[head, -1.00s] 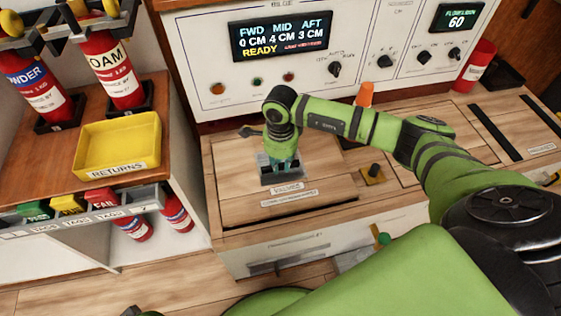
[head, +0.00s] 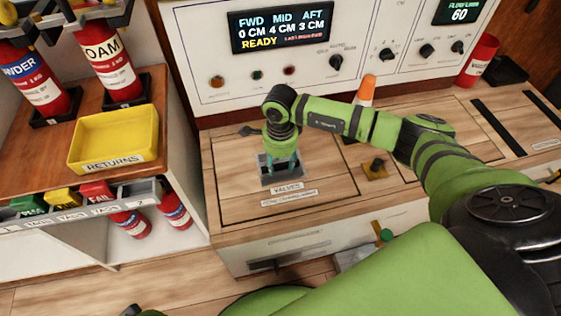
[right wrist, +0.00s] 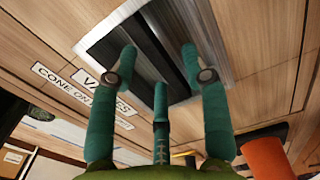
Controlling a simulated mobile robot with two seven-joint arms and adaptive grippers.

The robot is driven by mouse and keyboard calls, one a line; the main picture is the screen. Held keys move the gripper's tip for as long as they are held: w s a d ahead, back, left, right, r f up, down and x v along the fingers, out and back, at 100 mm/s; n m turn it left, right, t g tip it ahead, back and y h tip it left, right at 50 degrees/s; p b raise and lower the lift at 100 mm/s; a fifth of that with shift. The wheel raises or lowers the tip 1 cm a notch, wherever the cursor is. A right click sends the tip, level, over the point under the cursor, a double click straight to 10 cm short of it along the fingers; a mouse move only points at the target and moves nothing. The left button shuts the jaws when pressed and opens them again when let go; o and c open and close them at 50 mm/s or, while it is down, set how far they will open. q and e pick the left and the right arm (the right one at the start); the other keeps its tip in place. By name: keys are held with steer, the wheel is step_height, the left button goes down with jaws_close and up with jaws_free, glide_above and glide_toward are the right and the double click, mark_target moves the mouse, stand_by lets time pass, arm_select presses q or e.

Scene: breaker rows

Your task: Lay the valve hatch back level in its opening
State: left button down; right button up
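The valve hatch (head: 235,200) is a wooden panel with a "VALVES" label, in the bench top below the console. It looks level with the wood around it, with a thin dark seam along its edges. My right gripper (head: 280,163) points down at the metal recessed pull (head: 292,180) in the hatch. In the right wrist view the gripper (right wrist: 160,70) is open, its teal fingers spread over the metal-framed pull (right wrist: 105,42) with nothing seen between them. Whether the fingertips touch the pull I cannot tell. My left gripper is not in view.
A small brass latch with a black knob (head: 376,166) sits right of the hatch. An orange-and-white cone (head: 365,92) stands behind my right forearm. A yellow returns tray (head: 112,140) is on the left shelf. The console (head: 190,60) rises behind the bench.

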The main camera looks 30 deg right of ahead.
steer(key=shift+f, duration=0.1)
steer(key=shift+s+f, duration=0.1)
steer(key=shift+s, duration=0.05)
step_height(320, 180, up, 12)
stand_by(0.5)
stand_by(0.5)
